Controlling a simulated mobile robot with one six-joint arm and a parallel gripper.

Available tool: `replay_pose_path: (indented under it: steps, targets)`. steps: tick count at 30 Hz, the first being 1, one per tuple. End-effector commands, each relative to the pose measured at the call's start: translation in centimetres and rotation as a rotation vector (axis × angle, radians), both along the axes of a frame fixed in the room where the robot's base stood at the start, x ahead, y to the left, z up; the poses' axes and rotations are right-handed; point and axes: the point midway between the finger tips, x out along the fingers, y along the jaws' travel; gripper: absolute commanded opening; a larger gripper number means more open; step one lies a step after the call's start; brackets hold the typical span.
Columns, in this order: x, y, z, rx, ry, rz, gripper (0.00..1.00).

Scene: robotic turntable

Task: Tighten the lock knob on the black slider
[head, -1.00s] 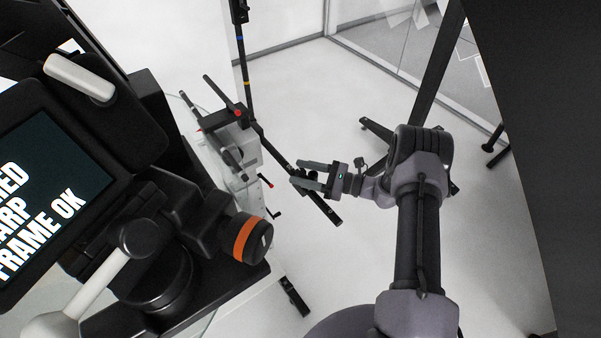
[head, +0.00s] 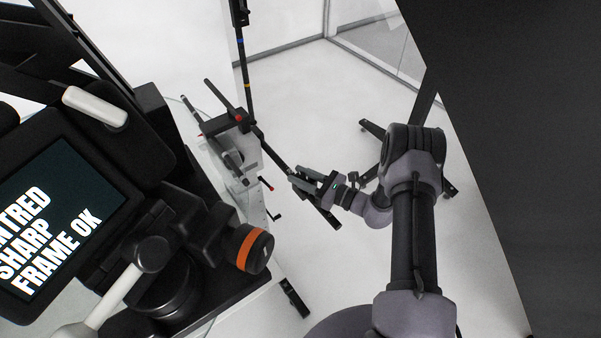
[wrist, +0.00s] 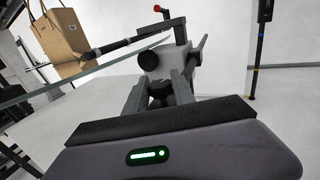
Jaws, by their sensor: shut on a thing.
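My gripper (head: 298,179) is at the long black rod (head: 271,148) that slants down to the right from the turntable stand. In the wrist view my gripper (wrist: 160,92) has its two grey fingers on either side of a small dark knob (wrist: 159,90), and they are shut on it. The knob appears to be the lock knob. The black slider is mostly hidden behind my fingers in the head view, so I cannot make out its outline or how tight the knob is.
A camera rig with a screen (head: 60,225) and orange-ringed lens (head: 254,248) fills the left. A paper bag (wrist: 60,40) shows in the wrist view.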

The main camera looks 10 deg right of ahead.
Motion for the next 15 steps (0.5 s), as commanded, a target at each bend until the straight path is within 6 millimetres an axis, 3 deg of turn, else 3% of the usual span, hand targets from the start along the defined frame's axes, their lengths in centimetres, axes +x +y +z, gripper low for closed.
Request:
replay_pose_path:
  steps: [8, 9, 12, 15]
  targets:
    - [0.04, -0.04, -0.01, -0.002, -0.002, -0.024, 0.0]
    - [0.04, -0.04, -0.01, -0.002, -0.002, -0.024, 0.32]
    - [0.04, -0.04, -0.01, -0.001, -0.001, -0.023, 0.51]
    - [0.03, -0.04, -0.02, -0.001, -0.001, -0.023, 0.51]
